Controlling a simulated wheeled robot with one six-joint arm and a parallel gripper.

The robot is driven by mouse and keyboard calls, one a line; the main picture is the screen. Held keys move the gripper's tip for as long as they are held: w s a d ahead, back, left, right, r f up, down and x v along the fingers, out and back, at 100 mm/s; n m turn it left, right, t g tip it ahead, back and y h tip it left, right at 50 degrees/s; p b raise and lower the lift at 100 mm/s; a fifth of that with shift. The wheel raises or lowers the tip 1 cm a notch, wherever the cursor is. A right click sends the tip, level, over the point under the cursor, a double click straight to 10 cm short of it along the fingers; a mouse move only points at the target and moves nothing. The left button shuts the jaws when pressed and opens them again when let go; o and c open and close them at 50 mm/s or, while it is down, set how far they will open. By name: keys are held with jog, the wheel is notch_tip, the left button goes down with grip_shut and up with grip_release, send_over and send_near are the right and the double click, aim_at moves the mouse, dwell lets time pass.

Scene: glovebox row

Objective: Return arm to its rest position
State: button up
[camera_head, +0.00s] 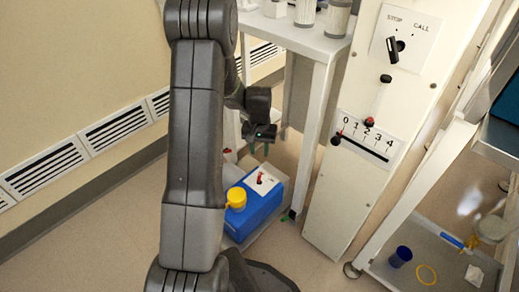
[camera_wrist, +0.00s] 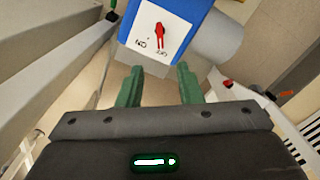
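My gripper (camera_wrist: 160,88) shows in the wrist view with its two green fingers apart and nothing between them. In the head view my arm (camera_head: 192,150) rises in the foreground and bends over to the right, and my gripper (camera_head: 262,148) hangs above the blue box. The blue box (camera_head: 262,212) has a yellow cap and a white panel with a red switch. In the wrist view the white panel (camera_wrist: 140,40) and its red switch (camera_wrist: 159,36) lie just beyond the fingertips, apart from them.
A white post (camera_head: 340,210) with a STOP/CALL knob (camera_head: 393,47) and a numbered slider scale (camera_head: 368,140) stands to the right. A white table (camera_head: 300,38) with containers is behind. A shelf unit at right holds a blue cup (camera_head: 401,257) and a yellow ring (camera_head: 426,274). Floor at left is clear.

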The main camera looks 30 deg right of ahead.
aim_at(260, 176)
notch_tip(260, 176, down, 14)
jog(key=b, duration=0.4)
jog(key=shift+r, duration=0.1)
dwell(0.3)
